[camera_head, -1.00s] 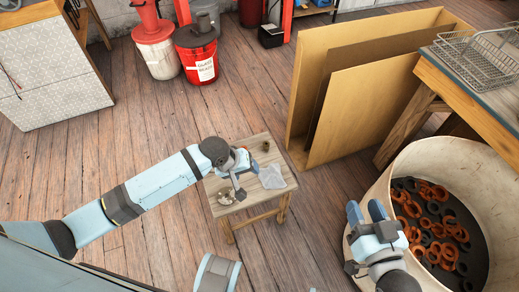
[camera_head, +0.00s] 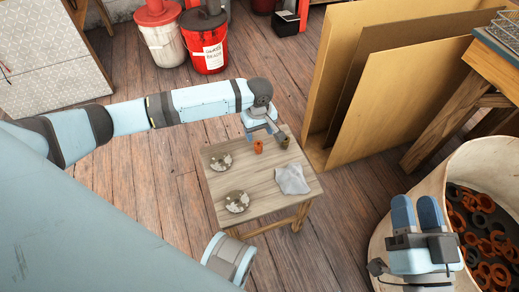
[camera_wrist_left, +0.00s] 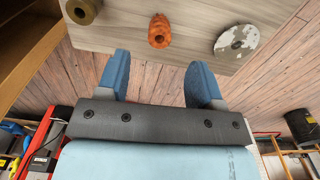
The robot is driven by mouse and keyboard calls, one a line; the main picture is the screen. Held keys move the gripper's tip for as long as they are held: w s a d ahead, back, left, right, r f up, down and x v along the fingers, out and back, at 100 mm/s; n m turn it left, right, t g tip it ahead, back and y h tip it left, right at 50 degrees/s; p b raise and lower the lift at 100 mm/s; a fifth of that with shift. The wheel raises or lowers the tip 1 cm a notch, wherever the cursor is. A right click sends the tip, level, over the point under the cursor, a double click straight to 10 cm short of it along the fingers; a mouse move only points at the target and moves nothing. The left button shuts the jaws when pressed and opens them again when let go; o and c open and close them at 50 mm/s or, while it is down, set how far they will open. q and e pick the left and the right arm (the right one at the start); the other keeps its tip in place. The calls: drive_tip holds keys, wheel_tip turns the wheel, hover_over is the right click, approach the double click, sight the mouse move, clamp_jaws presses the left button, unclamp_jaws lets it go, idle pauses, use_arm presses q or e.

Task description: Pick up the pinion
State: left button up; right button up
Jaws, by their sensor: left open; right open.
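A small orange-red part with a ridged outline, which looks like the pinion (camera_head: 258,147), stands near the far edge of the small wooden table (camera_head: 232,172). It also shows in the left wrist view (camera_wrist_left: 159,31). My left gripper (camera_head: 262,129) is open and empty at the table's far edge, just beyond the pinion. In the left wrist view the pinion lies ahead of the gap between the fingers (camera_wrist_left: 159,78), apart from both.
A brown hollow cylinder (camera_head: 285,142) stands close to the pinion. Two speckled discs (camera_head: 221,162) (camera_head: 237,201) and a crumpled pale cloth (camera_head: 292,180) lie on the table. Cardboard sheets (camera_head: 395,75) stand behind. The bin (camera_head: 386,226) holds many orange and black rings.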

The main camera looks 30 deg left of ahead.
sight(258, 147)
use_arm(q)
wheel_tip(258, 147, down, 4)
drive_tip(key=shift+f+b, duration=0.1)
drive_tip(key=shift+b, duration=0.55)
wheel_tip(258, 147, down, 5)
drive_tip(key=b, duration=0.3)
drive_tip(key=shift+w+a, duration=0.1)
drive_tip(key=shift+a, duration=0.05)
use_arm(e)
wheel_tip(258, 147, down, 8)
drive_tip(key=g, duration=0.3)
drive_tip(key=shift+a+r+n, duration=0.15)
drive_tip(key=shift+a+n, duration=0.15)
drive_tip(key=shift+n, duration=0.1)
use_arm(q)
drive_tip(key=shift+c, duration=0.2)
use_arm(e)
drive_tip(key=shift+w, duration=0.1)
use_arm(q)
drive_tip(key=c, duration=1)
